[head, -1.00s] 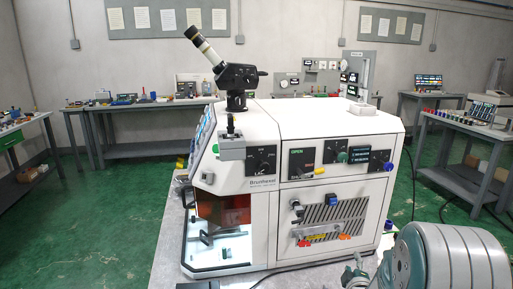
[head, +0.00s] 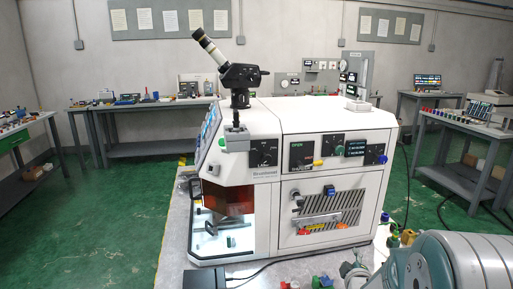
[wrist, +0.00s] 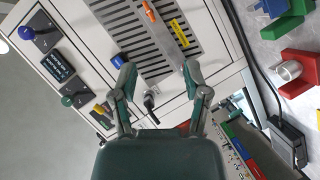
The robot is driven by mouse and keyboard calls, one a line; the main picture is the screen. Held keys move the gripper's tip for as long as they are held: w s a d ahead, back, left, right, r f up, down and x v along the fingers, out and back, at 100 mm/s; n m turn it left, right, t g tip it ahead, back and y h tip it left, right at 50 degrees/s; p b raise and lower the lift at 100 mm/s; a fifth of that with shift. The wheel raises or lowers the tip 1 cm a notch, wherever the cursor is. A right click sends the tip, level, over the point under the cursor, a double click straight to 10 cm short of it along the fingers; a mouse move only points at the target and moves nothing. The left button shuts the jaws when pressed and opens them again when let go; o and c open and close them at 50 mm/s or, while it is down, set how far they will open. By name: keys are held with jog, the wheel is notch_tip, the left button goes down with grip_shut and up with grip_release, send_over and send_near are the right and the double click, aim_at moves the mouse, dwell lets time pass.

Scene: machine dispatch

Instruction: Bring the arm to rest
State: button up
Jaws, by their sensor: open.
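My gripper (wrist: 160,78) is open in the wrist view, with its two green-tipped fingers spread apart and nothing between them. It faces the side panel of the white machine (wrist: 215,40), with a vented grille (wrist: 155,45) and a blue knob (wrist: 119,61) beyond the fingers. In the head view my arm (head: 455,262) shows at the lower right, in front of the machine (head: 265,225). I cannot make out the fingers clearly in the head view.
A dark flat box (head: 218,279) sits at the machine's front in the head view. Benches line the walls, with open green floor (head: 100,235) at left.

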jog(key=s+a+r+m+g, duration=0.3)
jog(key=s, duration=0.7)
jog(key=s+a+r+m+g+y, duration=0.1)
jog(key=s+a+r+m+g, duration=0.2)
jog(key=s, duration=0.7)
jog(key=s+a+r+m+g+y, duration=0.1)
jog(key=s+a+r+m+g, duration=0.2)
jog(key=s, duration=0.7)
notch_tip(320, 180, up, 2)
jog(key=shift+s+a+r+m, duration=0.1)
jog(key=shift+s+a+m, duration=0.15)
jog(key=shift+a+m, duration=0.65)
